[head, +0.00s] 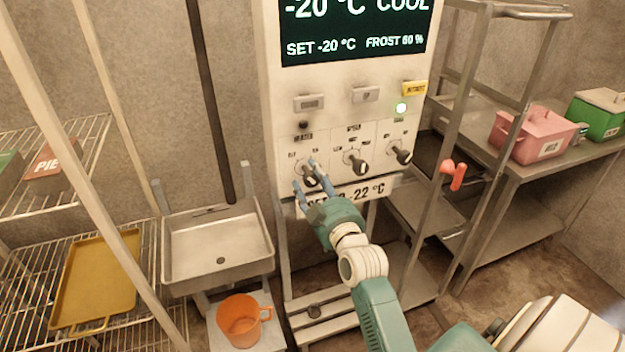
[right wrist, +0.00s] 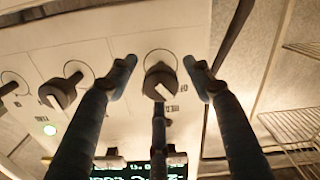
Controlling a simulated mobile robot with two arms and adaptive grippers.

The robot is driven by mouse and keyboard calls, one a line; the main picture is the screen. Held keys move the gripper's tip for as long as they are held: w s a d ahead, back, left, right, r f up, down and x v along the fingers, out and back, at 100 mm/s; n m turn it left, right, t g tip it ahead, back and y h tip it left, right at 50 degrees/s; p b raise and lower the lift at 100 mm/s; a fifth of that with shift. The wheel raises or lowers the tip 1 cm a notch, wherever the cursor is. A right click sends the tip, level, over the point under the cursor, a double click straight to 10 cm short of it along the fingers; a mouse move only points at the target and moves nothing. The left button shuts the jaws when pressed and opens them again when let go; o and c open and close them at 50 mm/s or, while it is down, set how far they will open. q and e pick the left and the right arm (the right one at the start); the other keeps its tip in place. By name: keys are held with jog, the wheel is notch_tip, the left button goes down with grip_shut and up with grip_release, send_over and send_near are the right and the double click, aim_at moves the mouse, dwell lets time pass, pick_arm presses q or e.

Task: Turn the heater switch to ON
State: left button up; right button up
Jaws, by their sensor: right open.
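The heater switch (head: 309,176) is the leftmost of three dark rotary knobs on the lower part of the white control panel (head: 283,110). The small lamp (head: 303,125) above it is dark. My right gripper (head: 306,174) is open at this knob, its blue fingers on either side of it. In the right wrist view the knob (right wrist: 160,80) sits between the spread fingertips of my gripper (right wrist: 160,63), with gaps showing on both sides. Its pale pointer mark points down and slightly right in that view. My left gripper is not in view.
The middle knob (head: 354,162) and right knob (head: 399,152) are close beside it. A green lamp (head: 401,108) glows above the right knob.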

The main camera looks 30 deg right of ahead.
jog(key=c, duration=1.2)
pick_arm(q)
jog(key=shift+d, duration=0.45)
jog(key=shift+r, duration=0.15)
pick_arm(e)
jog(key=m+p, duration=0.2)
jog(key=m, duration=0.1)
jog(key=shift+a, duration=0.1)
jog(key=m+p, duration=0.1)
jog(key=m, duration=0.2)
jog(key=shift+m+p, duration=0.3)
jog(key=m+p, duration=0.1)
jog(key=m, duration=0.3)
jog(key=shift+p, duration=0.3)
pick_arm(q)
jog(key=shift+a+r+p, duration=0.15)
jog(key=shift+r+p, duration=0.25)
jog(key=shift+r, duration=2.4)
pick_arm(e)
jog(key=shift+f+m, duration=0.1)
jog(key=shift+m, duration=1.6)
